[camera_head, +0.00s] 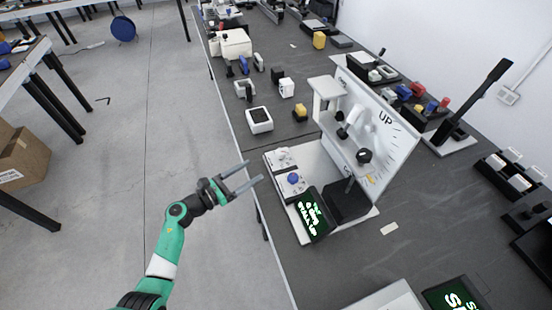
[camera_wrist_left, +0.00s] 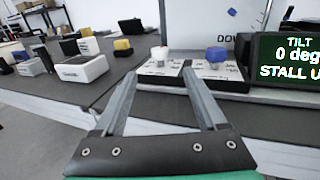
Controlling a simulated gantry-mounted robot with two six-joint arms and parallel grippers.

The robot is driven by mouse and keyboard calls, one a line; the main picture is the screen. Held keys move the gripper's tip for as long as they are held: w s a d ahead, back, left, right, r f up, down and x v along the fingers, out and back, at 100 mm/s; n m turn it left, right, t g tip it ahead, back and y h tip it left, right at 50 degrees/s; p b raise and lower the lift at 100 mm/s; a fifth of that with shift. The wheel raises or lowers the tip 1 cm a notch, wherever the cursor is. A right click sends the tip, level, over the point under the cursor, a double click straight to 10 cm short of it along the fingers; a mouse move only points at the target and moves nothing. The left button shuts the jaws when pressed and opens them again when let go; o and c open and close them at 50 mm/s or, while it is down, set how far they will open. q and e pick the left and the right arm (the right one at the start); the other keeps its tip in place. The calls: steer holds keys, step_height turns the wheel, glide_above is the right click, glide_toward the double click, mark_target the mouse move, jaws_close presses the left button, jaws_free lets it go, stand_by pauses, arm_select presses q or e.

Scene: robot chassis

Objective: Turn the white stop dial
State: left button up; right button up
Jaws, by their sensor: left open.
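A small white dial (camera_head: 283,155) sits on the white base plate (camera_head: 313,162) of the tilt rig, at its upper left corner. A blue-topped knob (camera_head: 293,179) is beside it. In the left wrist view the white dial (camera_wrist_left: 159,54) stands just beyond my fingertips, and the blue-topped knob (camera_wrist_left: 216,55) is to its right. My left gripper (camera_head: 255,171) is open and empty, its fingers pointing at the plate's near edge and apart from both knobs. It also fills the front of the left wrist view (camera_wrist_left: 159,72). My right gripper is out of sight.
A lit display (camera_head: 312,214) stands at the plate's front, reading 0 deg and STALL in the wrist view. An upright white panel (camera_head: 385,135) marked UP rises behind. A white-framed black box (camera_head: 259,120) and other small parts lie further along the dark bench.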

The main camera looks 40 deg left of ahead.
mark_target(277, 154)
arm_select(q)
steer(key=w+b, duration=0.1)
steer(key=w, duration=0.2)
steer(key=w+d+b, duration=0.1)
steer(key=w+b, duration=0.1)
steer(key=w, duration=0.2)
steer(key=w+b, duration=0.1)
steer(key=w, duration=0.2)
steer(key=shift+w+d+f, duration=0.1)
steer(key=shift+w+d, duration=0.05)
steer(key=shift+w, duration=0.6)
jaws_close()
